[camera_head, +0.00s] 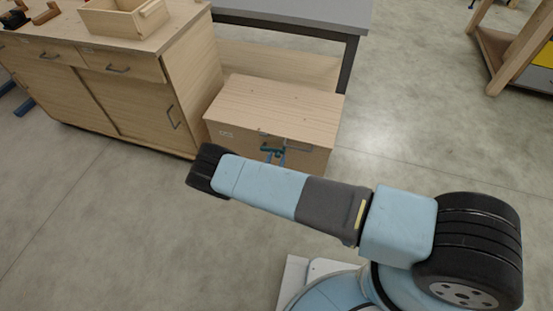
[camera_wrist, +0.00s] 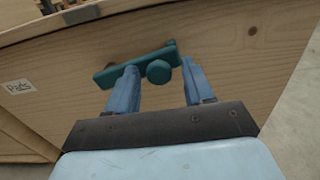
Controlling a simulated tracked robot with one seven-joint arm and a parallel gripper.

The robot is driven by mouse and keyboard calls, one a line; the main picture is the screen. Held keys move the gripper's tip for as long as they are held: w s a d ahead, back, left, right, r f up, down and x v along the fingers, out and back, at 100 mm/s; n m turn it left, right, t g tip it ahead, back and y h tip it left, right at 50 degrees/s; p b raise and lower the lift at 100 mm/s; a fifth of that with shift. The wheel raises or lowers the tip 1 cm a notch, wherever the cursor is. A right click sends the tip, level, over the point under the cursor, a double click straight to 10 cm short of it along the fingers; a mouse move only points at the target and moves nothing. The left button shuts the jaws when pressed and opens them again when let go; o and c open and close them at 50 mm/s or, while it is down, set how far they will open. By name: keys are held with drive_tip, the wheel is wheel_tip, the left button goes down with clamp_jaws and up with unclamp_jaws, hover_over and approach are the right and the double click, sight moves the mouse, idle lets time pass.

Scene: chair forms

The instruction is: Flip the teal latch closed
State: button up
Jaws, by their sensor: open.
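The teal latch (camera_wrist: 141,66) is on the front face of a wooden chest (camera_head: 275,100). In the wrist view it is a bar lying crosswise, its right end a little higher, with a round knob (camera_wrist: 158,72) standing out from it. My gripper (camera_wrist: 159,66) is open, one finger on each side of the knob. The left finger covers part of the bar; the right finger is near its right end. I cannot tell whether either finger touches it. In the head view, the latch area (camera_head: 273,151) is small and partly mixed with blue parts, and my arm is in front.
A grey-topped table (camera_head: 300,12) is behind. The floor to the right is clear.

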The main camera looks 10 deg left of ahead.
clamp_jaws()
idle(0.6)
